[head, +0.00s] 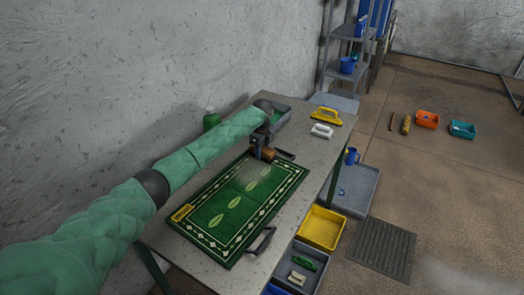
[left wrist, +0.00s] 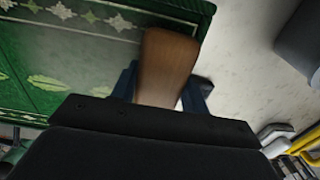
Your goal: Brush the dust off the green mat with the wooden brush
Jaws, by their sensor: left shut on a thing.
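The green mat (head: 220,217) with a pale patterned border lies flat on the grey table. A whitish dust patch (head: 257,172) shows on its far part, and pale dust also shows along its border in the left wrist view (left wrist: 75,22). My left gripper (head: 262,150) is over the mat's far end, shut on the wooden brush (left wrist: 167,62). The brush's brown wood also shows below the gripper in the head view (head: 269,154). Its bristles are hidden, so I cannot tell whether they touch the mat.
A yellow-handled brush (head: 326,115) and a white brush (head: 321,131) lie at the table's far right. A black handle (head: 262,241) lies at the mat's near right edge.

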